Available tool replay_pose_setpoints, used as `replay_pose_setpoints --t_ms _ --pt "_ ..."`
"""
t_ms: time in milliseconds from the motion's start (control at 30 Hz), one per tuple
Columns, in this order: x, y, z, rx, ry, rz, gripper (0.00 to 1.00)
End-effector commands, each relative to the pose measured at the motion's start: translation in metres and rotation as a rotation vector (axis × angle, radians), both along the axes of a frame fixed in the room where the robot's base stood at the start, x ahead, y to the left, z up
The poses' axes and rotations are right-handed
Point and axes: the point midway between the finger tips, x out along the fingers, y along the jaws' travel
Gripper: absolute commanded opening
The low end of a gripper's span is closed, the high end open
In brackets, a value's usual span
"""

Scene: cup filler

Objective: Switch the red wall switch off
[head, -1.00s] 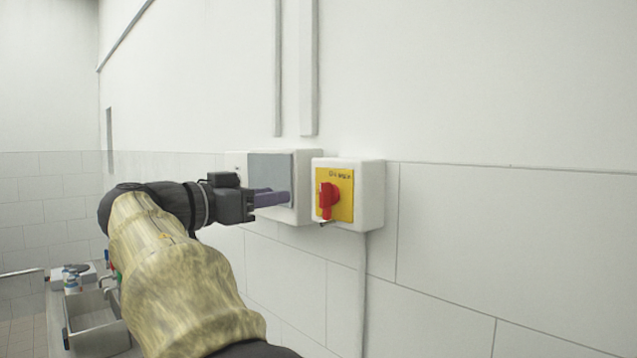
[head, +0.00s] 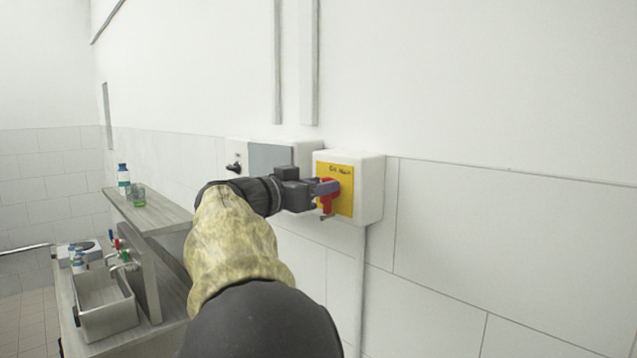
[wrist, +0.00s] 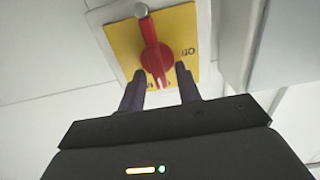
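The red switch (wrist: 153,55) is a round knob with a handle bar on a yellow plate (wrist: 181,30). It sits on a white wall box (head: 370,190), and its handle stands about upright in the head view. In the wrist view my gripper (wrist: 160,72) is open, one dark finger on each side of one end of the red handle. I cannot tell whether the fingers touch it. A small metal peg (wrist: 141,10) shows by the handle's other end.
A grey-fronted box (head: 268,158) with a black knob (head: 234,165) is mounted just left of the switch box. Conduits run up the wall. A shelf (head: 150,212) with a bottle and green glass, and a sink (head: 105,307), lie lower left. The wall right is clear.

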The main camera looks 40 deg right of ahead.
Motion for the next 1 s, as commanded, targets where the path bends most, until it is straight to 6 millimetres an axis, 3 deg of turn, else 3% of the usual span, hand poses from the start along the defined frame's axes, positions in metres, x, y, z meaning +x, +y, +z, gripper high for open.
replay_pose_setpoints --t_ms 67,200,233,667,1000 --pt "-0.0001 0.0001 0.0000 0.000 0.000 0.000 0.30" --pt "-0.0002 0.0002 0.0002 0.000 0.000 0.000 0.02" --pt "-0.0002 0.0002 0.0002 0.000 0.000 0.000 0.00" --pt "0.0002 0.0000 -0.0014 -0.003 0.038 -0.001 0.00" --pt "0.0024 -0.0001 -0.0041 -0.020 0.221 -0.002 0.00"
